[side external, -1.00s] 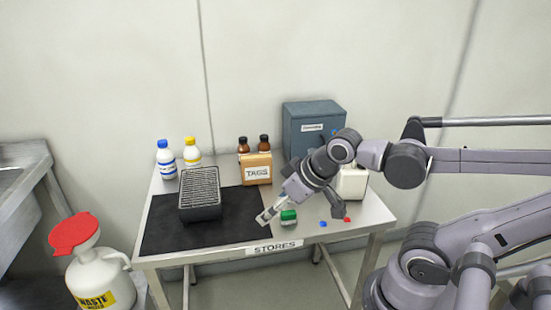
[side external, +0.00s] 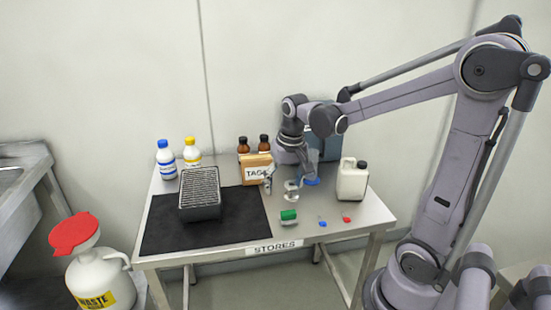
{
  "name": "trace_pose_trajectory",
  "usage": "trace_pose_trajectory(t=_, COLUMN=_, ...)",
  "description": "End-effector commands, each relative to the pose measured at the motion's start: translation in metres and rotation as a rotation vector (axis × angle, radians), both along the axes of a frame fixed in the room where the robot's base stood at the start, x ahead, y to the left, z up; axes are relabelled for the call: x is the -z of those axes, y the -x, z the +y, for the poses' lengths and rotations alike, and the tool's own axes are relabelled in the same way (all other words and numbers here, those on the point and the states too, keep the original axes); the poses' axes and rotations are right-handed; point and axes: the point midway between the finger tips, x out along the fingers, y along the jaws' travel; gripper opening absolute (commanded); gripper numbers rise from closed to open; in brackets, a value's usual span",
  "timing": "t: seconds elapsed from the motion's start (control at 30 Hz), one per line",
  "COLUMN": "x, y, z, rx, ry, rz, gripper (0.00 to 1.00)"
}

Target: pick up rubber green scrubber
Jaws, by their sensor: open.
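The green scrubber (side external: 288,215) lies on the steel table near its front edge, just right of the black mat. It has a green top and a paler lower part. My gripper (side external: 279,190) is open and empty. It points down behind the scrubber and slightly to its left, apart from it. Its height above the table is hard to judge.
The table (side external: 360,222) also holds a black mat (side external: 238,215) with a ridged dark box (side external: 199,208), a TAGS box (side external: 257,172), several bottles and a white jug (side external: 352,184). Small blue (side external: 322,224) and red (side external: 346,219) items lie right of the scrubber.

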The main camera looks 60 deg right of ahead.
Motion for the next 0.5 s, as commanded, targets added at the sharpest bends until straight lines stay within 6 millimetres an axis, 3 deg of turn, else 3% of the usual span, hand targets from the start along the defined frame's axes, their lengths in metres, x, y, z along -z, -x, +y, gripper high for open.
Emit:
trace_pose_trajectory(t=0.03, x=0.007, y=-0.004, z=-0.012, rx=0.043, ry=-0.012, rz=0.029, gripper=0.75)
trace_pose_trajectory(t=0.2, x=0.024, y=-0.006, z=-0.037, rx=0.146, ry=-0.047, rz=0.103, gripper=0.75)
trace_pose_trajectory(t=0.5, x=0.044, y=-0.006, z=-0.049, rx=0.194, ry=-0.064, rz=0.141, gripper=0.75)
